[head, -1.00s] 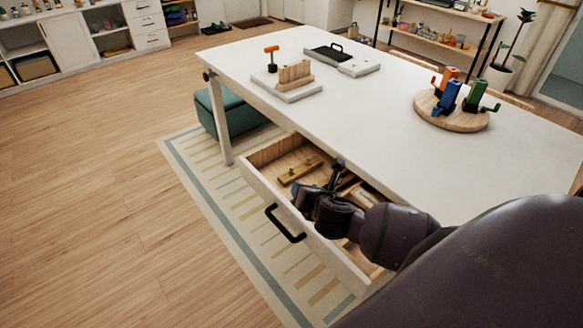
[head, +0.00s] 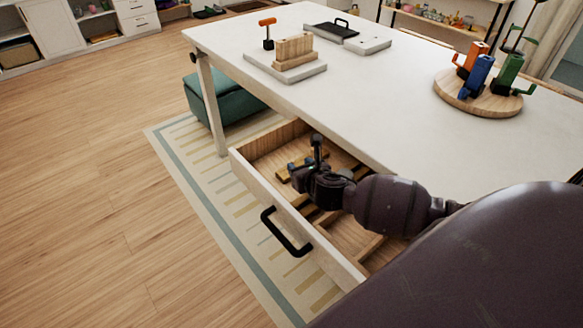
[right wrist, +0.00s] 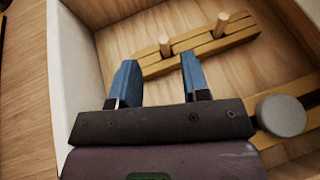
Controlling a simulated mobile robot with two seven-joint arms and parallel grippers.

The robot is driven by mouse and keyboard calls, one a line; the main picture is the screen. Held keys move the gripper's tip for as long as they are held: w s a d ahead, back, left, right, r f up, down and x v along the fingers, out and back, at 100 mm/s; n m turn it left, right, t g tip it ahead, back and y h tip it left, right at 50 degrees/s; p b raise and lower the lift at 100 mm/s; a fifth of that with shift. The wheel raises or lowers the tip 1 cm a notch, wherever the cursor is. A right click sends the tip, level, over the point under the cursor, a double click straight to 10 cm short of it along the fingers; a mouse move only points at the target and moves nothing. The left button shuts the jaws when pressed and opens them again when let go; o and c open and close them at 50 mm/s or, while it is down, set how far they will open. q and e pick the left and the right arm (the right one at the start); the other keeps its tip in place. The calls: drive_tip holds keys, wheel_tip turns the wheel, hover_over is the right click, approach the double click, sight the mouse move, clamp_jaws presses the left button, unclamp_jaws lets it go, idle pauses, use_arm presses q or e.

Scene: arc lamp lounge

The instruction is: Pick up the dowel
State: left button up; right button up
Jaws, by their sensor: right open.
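An open drawer (head: 262,190) under the white table holds a long wooden bar (right wrist: 205,45) with two short round pegs standing on it. The nearer peg (right wrist: 165,45) and the farther peg (right wrist: 221,23) look like dowels; I cannot tell which one is meant. In the head view the bar (head: 285,174) is partly hidden by my right gripper (head: 304,156). The right gripper is open and empty over the drawer. In the right wrist view its blue fingers (right wrist: 159,76) point toward the bar, apart from it, with the nearer peg just beyond the gap. My left gripper is not in view.
The drawer's white front wall (right wrist: 75,75) runs close left of the fingers. A grey disc (right wrist: 281,115) sits by another wooden piece at right. On the table (head: 400,110) stand a peg block (head: 294,50) and a round board (head: 470,98) with coloured clamps.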

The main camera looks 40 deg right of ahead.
sight(293, 162)
drive_tip(key=x, duration=0.3)
drive_tip(key=b+x, duration=0.1)
drive_tip(key=x, duration=0.2)
drive_tip(key=shift+s+d+f, duration=0.1)
drive_tip(key=shift+f, duration=0.3)
drive_tip(key=shift+w+d+f+b, duration=0.1)
drive_tip(key=shift+w+b, duration=0.2)
drive_tip(key=shift+w, duration=0.1)
clamp_jaws()
